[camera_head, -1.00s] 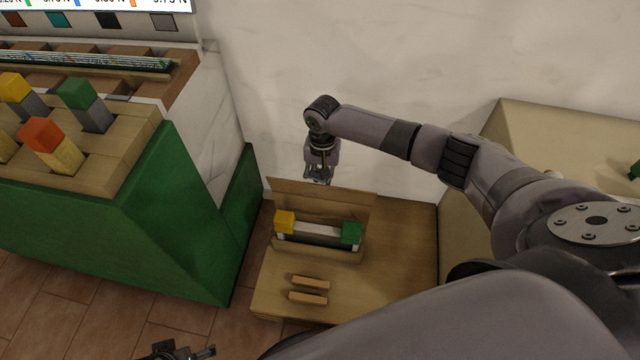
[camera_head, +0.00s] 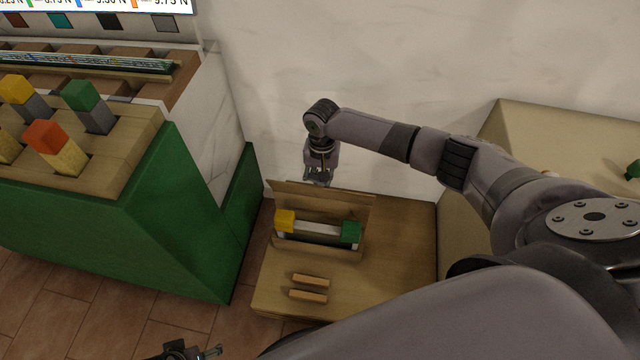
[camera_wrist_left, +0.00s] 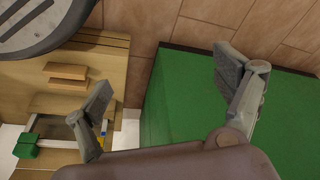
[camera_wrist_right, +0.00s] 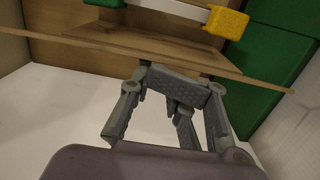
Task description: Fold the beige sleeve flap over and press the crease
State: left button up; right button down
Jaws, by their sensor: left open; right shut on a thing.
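The beige flap (camera_head: 350,203) stands nearly upright along the back of a low wooden platform (camera_head: 405,235). In the right wrist view, the flap (camera_wrist_right: 90,44) runs across as a thin board. My right gripper (camera_head: 318,180) is at the flap's top edge, shut on it; its fingers (camera_wrist_right: 172,88) partly hide the contact. In front of the flap lies a white bar (camera_head: 318,229) with a yellow block (camera_head: 284,221) and a green block (camera_head: 351,231) at its ends. My left gripper (camera_wrist_left: 163,84) is open and empty, low beside the platform.
Two small wooden strips (camera_head: 310,287) lie on the platform's front. A green cabinet (camera_head: 120,235) with colored pegs on top stands at the left. A beige counter (camera_head: 570,140) is at the right. A pale wall rises behind.

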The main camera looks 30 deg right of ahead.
aim_at(319, 191)
pick_arm(q)
notch_tip(319, 191, down, 6)
jog(key=s+p, duration=0.1)
jog(key=s, duration=0.1)
jog(key=shift+g, duration=0.3)
pick_arm(e)
jog(key=shift+s+a+f, duration=0.15)
jog(key=shift+s+a, duration=0.25)
jog(key=shift+s, duration=0.1)
pick_arm(q)
jog(key=shift+a, duration=0.1)
jog(key=shift+p, duration=0.35)
pick_arm(e)
jog(key=shift+s+a+f+p, duration=0.25)
jog(key=shift+s+a+p, duration=0.1)
jog(key=shift+s+p, duration=0.25)
pick_arm(q)
jog(key=f, duration=0.1)
jog(key=s+f, duration=0.2)
jog(key=f, duration=0.1)
jog(key=shift+s+a, duration=0.2)
jog(key=shift+s, duration=0.05)
pick_arm(e)
jog(key=shift+a+f, duration=0.1)
